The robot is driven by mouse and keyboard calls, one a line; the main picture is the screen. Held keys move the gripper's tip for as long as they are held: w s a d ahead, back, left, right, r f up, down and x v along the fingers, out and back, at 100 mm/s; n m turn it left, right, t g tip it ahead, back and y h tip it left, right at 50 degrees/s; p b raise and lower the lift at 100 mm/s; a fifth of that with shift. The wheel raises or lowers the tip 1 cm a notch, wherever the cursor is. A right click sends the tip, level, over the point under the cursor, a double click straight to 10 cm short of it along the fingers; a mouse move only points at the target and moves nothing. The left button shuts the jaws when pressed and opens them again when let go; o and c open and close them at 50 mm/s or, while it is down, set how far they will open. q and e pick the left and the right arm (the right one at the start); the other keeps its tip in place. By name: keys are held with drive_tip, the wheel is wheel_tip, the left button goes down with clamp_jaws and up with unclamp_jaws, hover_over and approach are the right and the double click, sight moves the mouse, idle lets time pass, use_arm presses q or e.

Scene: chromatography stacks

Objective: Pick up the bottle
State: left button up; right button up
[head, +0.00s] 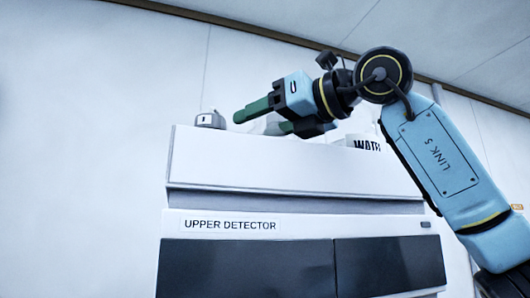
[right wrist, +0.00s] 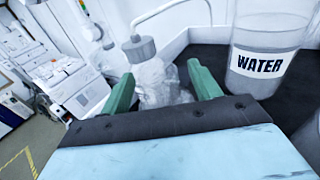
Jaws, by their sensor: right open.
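In the right wrist view a clear bottle (right wrist: 152,78) with a grey cap and a thin tube stands between the two green fingers of my right gripper (right wrist: 163,88). The fingers are open on either side of it; I cannot tell whether they touch it. In the head view my right gripper (head: 262,119) reaches in from the right, above the top of the white instrument stack (head: 290,165). The bottle is mostly hidden behind the gripper there. My left gripper is not in view.
A clear container labelled WATER (right wrist: 262,62) stands right of the bottle in a dark tray (right wrist: 205,58). In the head view its label (head: 367,145) shows partly behind my arm. A grey cap (head: 210,119) shows at the stack's top left. More instruments (right wrist: 60,70) stand at left.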

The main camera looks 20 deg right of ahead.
drive_tip(key=shift+s+d, duration=0.1)
drive_tip(key=shift+s, duration=0.05)
drive_tip(key=shift+c, duration=1.4)
clamp_jaws()
drive_tip(key=shift+r, duration=0.15)
